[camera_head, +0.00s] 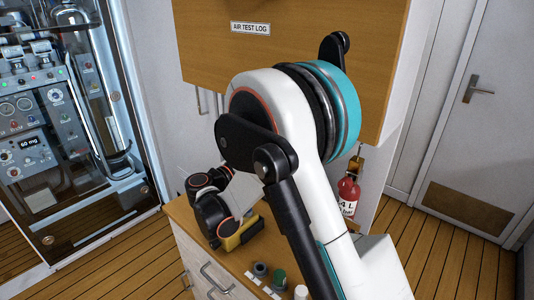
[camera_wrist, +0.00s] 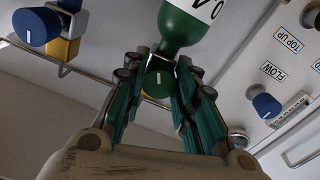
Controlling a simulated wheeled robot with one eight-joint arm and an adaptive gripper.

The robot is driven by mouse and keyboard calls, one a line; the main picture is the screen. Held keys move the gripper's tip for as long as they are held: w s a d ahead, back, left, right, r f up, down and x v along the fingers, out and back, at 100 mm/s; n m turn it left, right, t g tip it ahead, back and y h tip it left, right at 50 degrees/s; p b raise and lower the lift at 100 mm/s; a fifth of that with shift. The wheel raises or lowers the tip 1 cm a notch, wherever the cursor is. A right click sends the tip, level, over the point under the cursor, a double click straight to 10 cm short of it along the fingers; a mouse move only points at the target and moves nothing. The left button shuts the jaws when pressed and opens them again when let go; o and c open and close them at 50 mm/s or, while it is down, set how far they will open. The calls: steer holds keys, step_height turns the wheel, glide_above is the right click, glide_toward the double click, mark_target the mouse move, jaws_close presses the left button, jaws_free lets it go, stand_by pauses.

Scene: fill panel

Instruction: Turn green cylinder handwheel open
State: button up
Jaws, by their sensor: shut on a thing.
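The handwheel's sides are partly hidden by the fingertips. In the head view I cannot make out the gripper fingers or this handwheel; my arm blocks much of the middle.
In the wrist view a blue knob (camera_wrist: 36,26) is at upper left, and another blue knob (camera_wrist: 266,105) sits on the panel labelled TOP UP and FLOW. A metal rail (camera_wrist: 85,75) runs nearby.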

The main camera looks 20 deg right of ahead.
steer(key=shift+n, duration=0.6)
steer(key=o, duration=1)
steer(key=shift+f, duration=0.1)
steer(key=shift+o, duration=0.2)
